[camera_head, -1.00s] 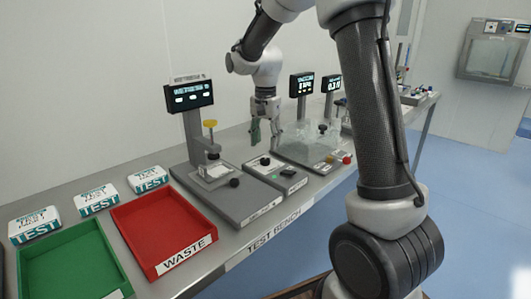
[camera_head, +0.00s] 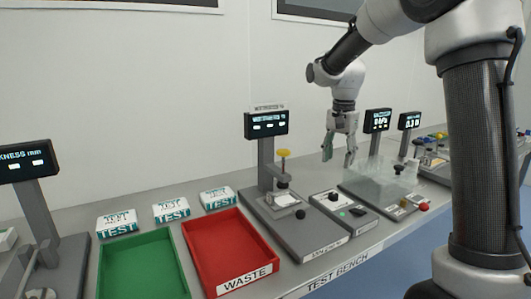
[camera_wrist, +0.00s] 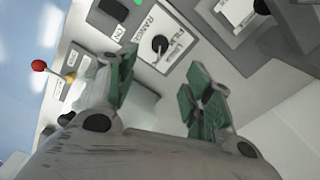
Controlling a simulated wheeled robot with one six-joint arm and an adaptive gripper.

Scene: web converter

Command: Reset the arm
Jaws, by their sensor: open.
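My gripper (camera_head: 339,150) is at the end of my raised arm, above the test bench (camera_head: 335,265). It hangs fingers down over the instruments, near a grey control box with a black knob (camera_head: 344,209). In the wrist view my gripper (camera_wrist: 160,97) shows two green-padded fingers spread apart with nothing between them. The box's panel marked RANGE (camera_wrist: 158,45) lies beyond the fingertips.
A red WASTE tray (camera_head: 229,284), a green tray (camera_head: 142,270) and several white TEST packs (camera_head: 171,210) are to the left. A gauge stand (camera_head: 266,165) is left of my gripper. A clear-walled instrument (camera_head: 385,180) is to the right.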

